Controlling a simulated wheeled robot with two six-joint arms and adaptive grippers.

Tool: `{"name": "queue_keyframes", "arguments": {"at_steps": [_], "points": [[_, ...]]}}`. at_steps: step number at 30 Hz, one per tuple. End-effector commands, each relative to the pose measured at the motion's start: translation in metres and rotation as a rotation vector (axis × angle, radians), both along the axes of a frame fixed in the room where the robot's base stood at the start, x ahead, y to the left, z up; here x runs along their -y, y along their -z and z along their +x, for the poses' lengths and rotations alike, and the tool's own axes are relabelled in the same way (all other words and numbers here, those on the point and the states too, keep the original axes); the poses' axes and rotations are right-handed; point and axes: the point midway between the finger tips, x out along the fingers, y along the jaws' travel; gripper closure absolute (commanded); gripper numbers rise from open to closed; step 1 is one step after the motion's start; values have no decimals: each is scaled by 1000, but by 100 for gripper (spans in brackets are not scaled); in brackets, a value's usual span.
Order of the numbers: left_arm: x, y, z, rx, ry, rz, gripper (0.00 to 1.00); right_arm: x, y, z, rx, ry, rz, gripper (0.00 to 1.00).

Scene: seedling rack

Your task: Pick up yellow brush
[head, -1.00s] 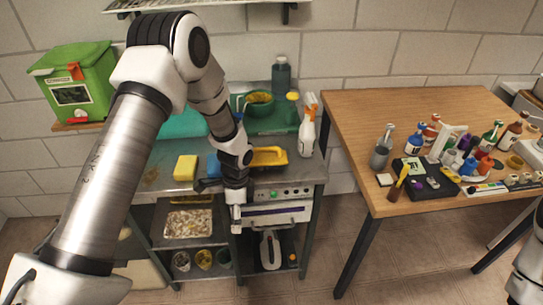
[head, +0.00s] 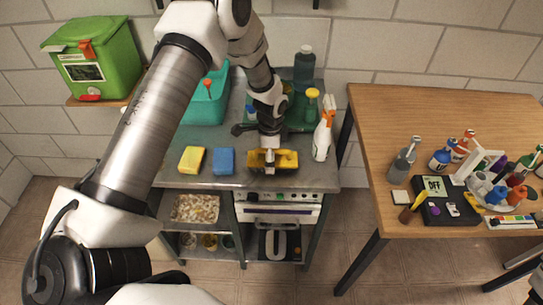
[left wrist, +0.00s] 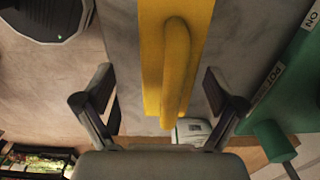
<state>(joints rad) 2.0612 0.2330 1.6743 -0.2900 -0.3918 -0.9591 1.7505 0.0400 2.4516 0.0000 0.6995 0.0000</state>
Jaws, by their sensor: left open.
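The yellow brush (head: 288,159) lies near the front edge of the grey metal bench (head: 205,183), right of a blue sponge. Its long body and raised handle also fill the top middle of the left wrist view (left wrist: 172,60). My left gripper (head: 268,158) is over the brush and hides part of it. In the left wrist view my left gripper (left wrist: 160,98) is open, with one finger on each side of the brush's line and apart from it. My right gripper is not in view.
A yellow sponge (head: 191,160) and the blue sponge (head: 224,161) lie left of the brush. A white spray bottle (head: 322,140) stands close on its right. Dark bottle (head: 304,65) is behind. A wooden table (head: 440,115) with bottles and a black case stands at right.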

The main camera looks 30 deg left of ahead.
Motion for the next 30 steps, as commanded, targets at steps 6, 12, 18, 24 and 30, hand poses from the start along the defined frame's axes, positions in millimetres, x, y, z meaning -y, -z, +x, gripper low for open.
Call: {"name": "queue_keyframes", "arguments": {"at_steps": [6, 12, 18, 24, 30], "points": [[-1, 18, 1, 2, 0, 0, 6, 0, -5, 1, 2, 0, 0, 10], [-1, 17, 1, 2, 0, 0, 35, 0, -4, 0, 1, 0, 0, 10], [-1, 17, 1, 1, -1, 0, 75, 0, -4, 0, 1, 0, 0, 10], [-1, 18, 1, 1, -1, 0, 75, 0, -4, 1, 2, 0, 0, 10], [-1, 12, 1, 1, -1, 0, 75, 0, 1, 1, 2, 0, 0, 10]]}}
